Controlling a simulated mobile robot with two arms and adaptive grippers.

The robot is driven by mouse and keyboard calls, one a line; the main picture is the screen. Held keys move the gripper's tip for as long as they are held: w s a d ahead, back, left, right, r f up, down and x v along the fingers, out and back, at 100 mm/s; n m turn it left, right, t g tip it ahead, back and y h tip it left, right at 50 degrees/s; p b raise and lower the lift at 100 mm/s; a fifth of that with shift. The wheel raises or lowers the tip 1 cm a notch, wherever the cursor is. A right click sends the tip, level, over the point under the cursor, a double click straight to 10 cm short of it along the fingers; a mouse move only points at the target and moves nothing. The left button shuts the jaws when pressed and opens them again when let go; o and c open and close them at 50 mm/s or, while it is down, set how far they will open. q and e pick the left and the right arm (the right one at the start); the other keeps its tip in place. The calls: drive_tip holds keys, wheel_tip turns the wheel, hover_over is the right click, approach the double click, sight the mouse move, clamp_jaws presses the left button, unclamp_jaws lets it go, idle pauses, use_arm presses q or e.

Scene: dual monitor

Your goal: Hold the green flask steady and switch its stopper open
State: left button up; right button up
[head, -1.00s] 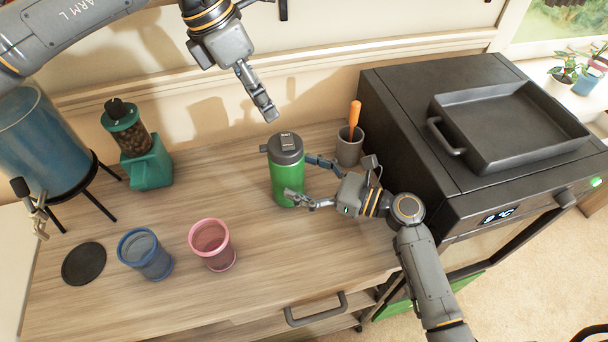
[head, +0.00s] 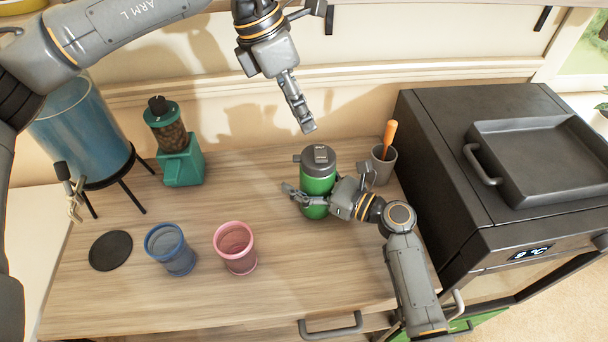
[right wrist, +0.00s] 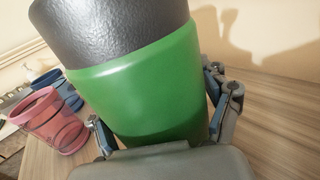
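The green flask (head: 318,184) stands upright on the wooden counter, with a dark grey lid. Its stopper (head: 320,154) is the lighter piece on top of the lid, and I cannot tell whether it is open. My right gripper (head: 306,196) reaches around the flask's body from the right, below the lid. The right wrist view shows the flask's green body (right wrist: 145,95) between the two fingers, close to both; firm contact is not clear. My left gripper (head: 308,127) is above and behind the flask, empty, fingers together and pointing down.
A grey cup with an orange-handled tool (head: 382,165) stands just right of the flask, near the black oven (head: 450,190). A pink cup (head: 235,248), blue cup (head: 171,250) and black disc (head: 110,250) are at front left. A green grinder (head: 180,160) stands behind them.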

clamp_jaws()
use_arm(q)
drive_tip(key=shift+c, duration=0.2)
drive_tip(key=c, duration=0.4)
drive_tip(key=shift+w+d+r, duration=0.15)
drive_tip(key=shift+w+r, duration=0.05)
drive_tip(key=c, duration=0.3)
drive_tip(key=d+r+m+y, duration=0.1)
drive_tip(key=w+d+r+m+y, duration=0.1)
drive_tip(key=r, duration=0.1)
drive_tip(key=d+r+m+g+y, duration=0.1)
drive_tip(key=shift+w+d+r, duration=0.15)
drive_tip(key=shift+w+r, duration=0.1)
drive_tip(key=shift+w, duration=0.1)
clamp_jaws()
drive_tip(key=shift+s+d+r+y, duration=0.1)
drive_tip(key=shift+r+y, duration=0.3)
